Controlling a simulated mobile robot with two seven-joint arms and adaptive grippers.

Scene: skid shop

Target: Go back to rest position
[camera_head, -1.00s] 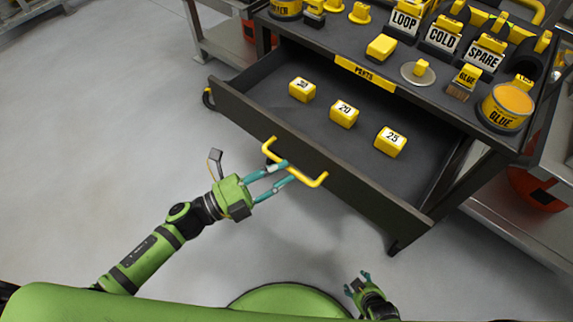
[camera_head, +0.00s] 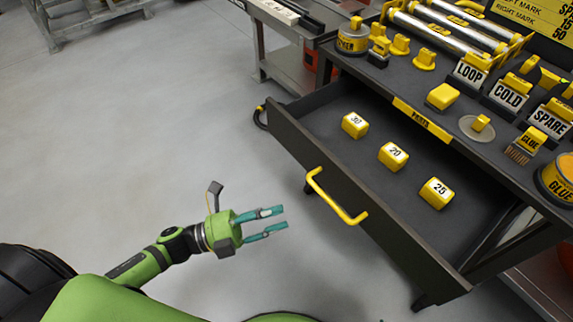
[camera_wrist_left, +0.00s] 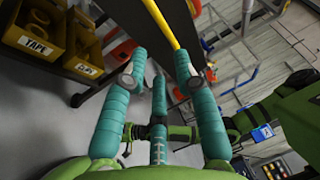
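My left gripper (camera_head: 284,218) is open and empty in the head view. It is clear of the yellow drawer handle (camera_head: 334,200), to its left and a little below it. In the left wrist view its teal fingers (camera_wrist_left: 156,85) are spread with nothing between them. A yellow bar (camera_wrist_left: 160,20), which looks like the handle, lies beyond the fingertips there. The dark drawer (camera_head: 350,185) stands pulled out from the workbench. My right gripper is not seen in the head view.
Yellow blocks marked 30 (camera_head: 355,125), 20 (camera_head: 393,156) and 25 (camera_head: 437,193) lie in the drawer. The benchtop holds LOOP (camera_head: 470,73), COLD (camera_head: 508,95) and SPARE (camera_head: 548,121) signs and a glue tin (camera_head: 560,178).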

